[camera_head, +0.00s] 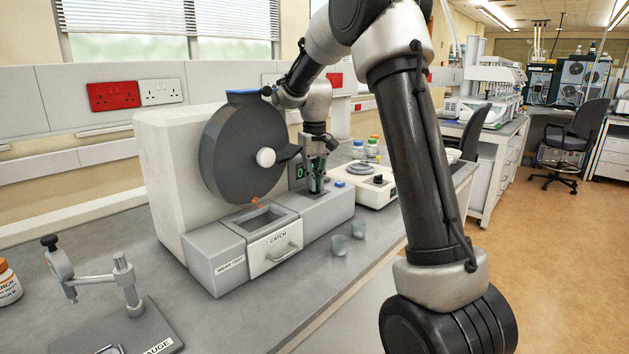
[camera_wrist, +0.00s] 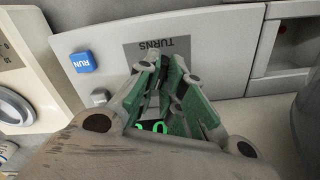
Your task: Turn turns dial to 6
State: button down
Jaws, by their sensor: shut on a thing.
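The grey-white tester has a dark drum (camera_head: 236,150) on its front and a front panel where my gripper (camera_head: 316,186) works. In the wrist view, my gripper (camera_wrist: 160,68) has its green-padded fingers closed in at the panel, just by the upside-down TURNS label (camera_wrist: 158,48). The fingers are shut on the turns dial, which they hide almost fully. A small display (camera_head: 299,171) with green digits sits left of my gripper in the head view. Its digits (camera_wrist: 155,127) are partly covered in the wrist view, and I read only a 0 for sure.
A blue RUN button (camera_wrist: 82,62) and a small grey knob (camera_wrist: 98,97) are near my fingers. The CATCH drawer (camera_head: 274,246) is at the tester's front. A balance (camera_head: 362,184) is to the right, a gauge stand (camera_head: 125,290) front left.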

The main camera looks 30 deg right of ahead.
dwell(0.4)
jog(key=c, duration=1.5)
grip_release()
jog(key=shift+c, duration=0.2)
notch_tip(320, 180, up, 12)
jog(key=shift+w, duration=0.1)
jog(key=s+f+t, duration=0.2)
jog(key=s, duration=1.5)
jog(key=s+f+t, duration=0.2)
jog(key=s+f, duration=0.1)
jog(key=s, duration=1.4)
jog(key=shift+a, duration=0.4)
